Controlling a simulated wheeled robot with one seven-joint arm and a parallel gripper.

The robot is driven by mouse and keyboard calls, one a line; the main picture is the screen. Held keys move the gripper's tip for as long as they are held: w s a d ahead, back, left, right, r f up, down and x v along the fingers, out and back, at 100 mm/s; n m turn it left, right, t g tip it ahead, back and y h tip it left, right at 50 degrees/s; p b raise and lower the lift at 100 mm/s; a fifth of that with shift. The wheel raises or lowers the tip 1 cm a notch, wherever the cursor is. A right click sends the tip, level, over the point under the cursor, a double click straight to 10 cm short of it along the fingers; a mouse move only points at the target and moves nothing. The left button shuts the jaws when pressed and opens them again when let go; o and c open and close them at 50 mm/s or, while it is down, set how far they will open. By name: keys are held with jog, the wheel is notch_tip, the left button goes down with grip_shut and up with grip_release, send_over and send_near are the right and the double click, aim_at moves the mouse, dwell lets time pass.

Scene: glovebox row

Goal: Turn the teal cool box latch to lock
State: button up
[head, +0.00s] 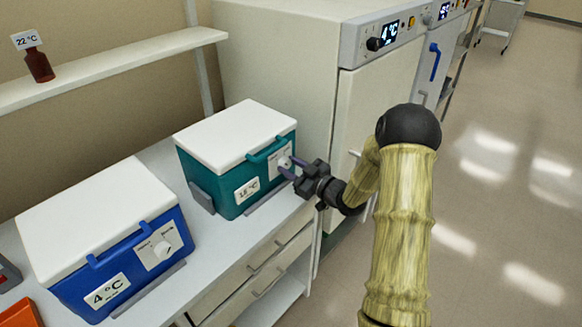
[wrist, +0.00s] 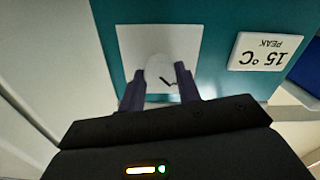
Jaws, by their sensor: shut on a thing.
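The teal cool box (head: 227,185) with a white lid stands on the white counter, and its front carries a white latch plate (head: 280,158). My gripper (head: 290,168) reaches this plate from the right. In the wrist view my gripper's two dark fingers (wrist: 160,90) stand on either side of the white latch knob (wrist: 160,72) and are shut on it. A dark pointer line on the knob runs at a slant. The teal front (wrist: 215,50) fills much of the wrist view, with an upside-down label (wrist: 266,52) reading 15 °C PEAK. In the head view the gripper partly hides the knob.
A blue cool box (head: 110,240) with a similar knob and a 4 °C label stands to the left. A tall white cabinet (head: 290,70) stands close behind the teal box. A wall shelf (head: 110,68) holds a brown bottle (head: 38,66). The floor at right is clear.

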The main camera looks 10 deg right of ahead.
jog(key=m+p, duration=0.1)
jog(key=m, duration=0.3)
jog(key=shift+m+p, duration=0.35)
jog(key=shift+m, duration=0.05)
jog(key=m+p, duration=0.2)
jog(key=m, duration=0.2)
jog(key=shift+m, duration=0.3)
jog(key=m+p, duration=0.2)
jog(key=m, duration=0.2)
jog(key=shift+f+m+p, duration=0.1)
jog(key=shift+m+p, duration=0.7)
jog(key=shift+m, duration=1.3)
jog(key=o, duration=1)
jog(key=shift+d, duration=0.1)
